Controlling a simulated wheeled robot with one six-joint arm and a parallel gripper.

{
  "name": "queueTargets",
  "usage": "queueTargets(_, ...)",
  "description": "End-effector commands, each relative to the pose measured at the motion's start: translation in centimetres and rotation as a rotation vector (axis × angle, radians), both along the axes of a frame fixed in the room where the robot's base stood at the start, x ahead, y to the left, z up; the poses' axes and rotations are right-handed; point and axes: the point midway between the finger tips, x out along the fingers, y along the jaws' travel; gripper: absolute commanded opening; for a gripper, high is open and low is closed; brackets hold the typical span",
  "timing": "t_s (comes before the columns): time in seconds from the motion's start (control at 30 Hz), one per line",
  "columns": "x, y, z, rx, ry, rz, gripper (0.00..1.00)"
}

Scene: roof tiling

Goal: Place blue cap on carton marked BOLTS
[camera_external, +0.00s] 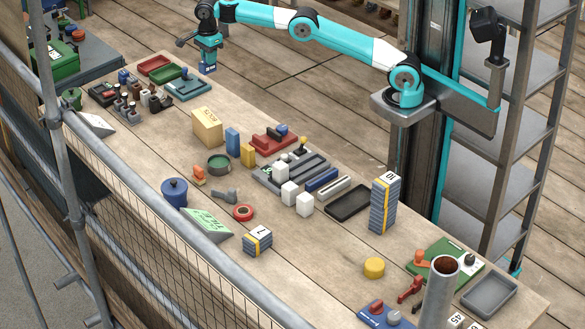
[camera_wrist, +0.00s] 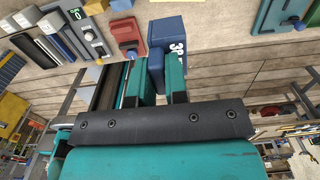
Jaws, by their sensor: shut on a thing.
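My gripper (camera_external: 209,60) is at the far end of the table, above its back edge. It is shut on a dark blue block (camera_external: 208,69) with a white mark. In the wrist view the blue block (camera_wrist: 164,38) stands between the two teal fingers, with partly hidden white characters on it; I cannot tell whether it is the blue cap. The tan carton marked BOLTS (camera_external: 207,128) stands on the table below and in front of my gripper, apart from it. Its top looks bare.
A blue block (camera_external: 232,142) and a yellow block (camera_external: 248,155) stand beside the carton. A blue pot (camera_external: 174,191) stands near the front edge. Bare wood surrounds the carton's left side.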

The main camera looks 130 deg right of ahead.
Motion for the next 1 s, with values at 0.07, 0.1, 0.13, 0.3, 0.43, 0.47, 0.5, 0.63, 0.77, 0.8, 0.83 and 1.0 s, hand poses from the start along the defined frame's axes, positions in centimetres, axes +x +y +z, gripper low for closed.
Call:
queueTargets(0.07,-0.2,-0.1,-1.7,0.004,0.004,-0.002,0.00)
queueTargets(0.1,-0.2,-0.1,-2.7,0.005,0.004,-0.002,0.00)
queueTargets(0.13,-0.2,0.0,-3.5,0.006,0.005,-0.001,0.00)
queueTargets(0.3,-0.2,0.0,-8.0,0.007,0.005,-0.001,0.00)
queueTargets(0.43,-0.2,0.1,-11.4,0.006,0.005,-0.001,0.00)
queueTargets(0.47,-0.1,0.0,-12.1,0.005,0.004,-0.001,0.00)
queueTargets(0.5,-0.1,0.0,-12.9,0.004,0.003,-0.001,0.00)
queueTargets(0.63,-0.1,0.0,-14.7,0.003,0.002,-0.001,0.00)
queueTargets(0.77,-0.1,0.0,-15.6,0.001,0.001,-0.001,0.00)
queueTargets(0.8,-0.1,0.0,-15.9,0.002,0.002,-0.001,0.00)
queueTargets(0.83,-0.1,0.0,-16.3,0.003,0.002,-0.001,0.00)
queueTargets(1.0,-0.1,0.0,-18.9,0.003,0.003,-0.001,0.00)
